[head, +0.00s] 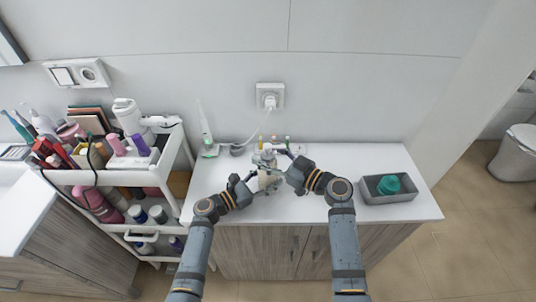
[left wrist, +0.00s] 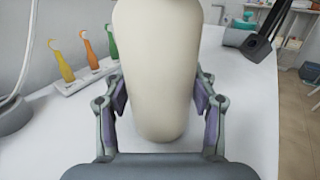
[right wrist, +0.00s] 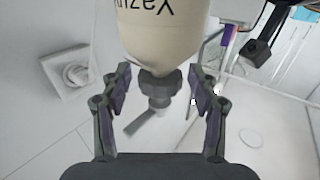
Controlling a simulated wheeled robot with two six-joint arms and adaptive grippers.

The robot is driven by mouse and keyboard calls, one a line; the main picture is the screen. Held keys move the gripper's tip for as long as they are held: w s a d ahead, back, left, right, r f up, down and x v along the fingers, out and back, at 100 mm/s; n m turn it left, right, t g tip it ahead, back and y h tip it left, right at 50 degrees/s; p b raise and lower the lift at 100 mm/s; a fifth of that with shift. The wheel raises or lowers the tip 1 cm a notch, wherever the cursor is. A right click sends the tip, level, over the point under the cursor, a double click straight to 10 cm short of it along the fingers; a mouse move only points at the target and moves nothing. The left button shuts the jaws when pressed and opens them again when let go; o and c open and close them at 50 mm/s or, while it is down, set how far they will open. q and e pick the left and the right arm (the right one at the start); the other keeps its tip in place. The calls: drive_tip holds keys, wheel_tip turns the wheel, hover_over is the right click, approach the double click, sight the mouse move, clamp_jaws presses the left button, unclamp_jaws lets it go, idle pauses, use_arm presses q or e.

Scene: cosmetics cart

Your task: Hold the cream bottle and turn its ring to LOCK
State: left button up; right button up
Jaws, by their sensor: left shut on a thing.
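The cream bottle (left wrist: 157,65) fills the middle of the left wrist view, its pale body between the pads of my left gripper (left wrist: 159,97). My left gripper is shut on it over the counter. In the right wrist view the bottle (right wrist: 160,40) appears upside down with dark lettering. Its grey ring and pump (right wrist: 156,90) stand between the fingers of my right gripper (right wrist: 156,92), with gaps on both sides. My right gripper is open there. In the head view the bottle is small and partly hidden by the grippers; the ring's marks cannot be read.
Orange, yellow and green toothbrush-like items (left wrist: 84,50) stand in a white holder behind the bottle. A grey tray (head: 368,197) with a teal item (head: 388,185) sits at the counter's right. A crowded white cart (head: 172,160) stands left. The counter's front right is clear.

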drive_tip(key=c, duration=1.1)
drive_tip(key=shift+g, duration=0.3)
drive_tip(key=n+g+y, duration=0.1)
drive_tip(key=n+g, duration=0.2)
drive_tip(key=g, duration=0.1)
drive_tip(key=n+g+y, duration=0.2)
drive_tip(key=n+g, duration=0.1)
drive_tip(key=g, duration=0.1)
drive_tip(key=shift+w+g, duration=0.1)
drive_tip(key=shift+g, duration=0.3)
drive_tip(key=shift+w+f+n+g, duration=0.1)
drive_tip(key=shift+n+g, duration=1)
drive_tip(key=shift+g, duration=0.45)
drive_tip(key=shift+f+n+g, duration=0.1)
drive_tip(key=shift+n+g, duration=1)
drive_tip(key=shift+g, duration=0.45)
drive_tip(key=shift+s+n+g+h, duration=0.2)
drive_tip(key=shift+n+g+h, duration=0.1)
drive_tip(key=shift+g, duration=0.1)
drive_tip(key=o, duration=1.2)
drive_tip(key=shift+r, duration=0.1)
drive_tip(key=shift+r, duration=0.2)
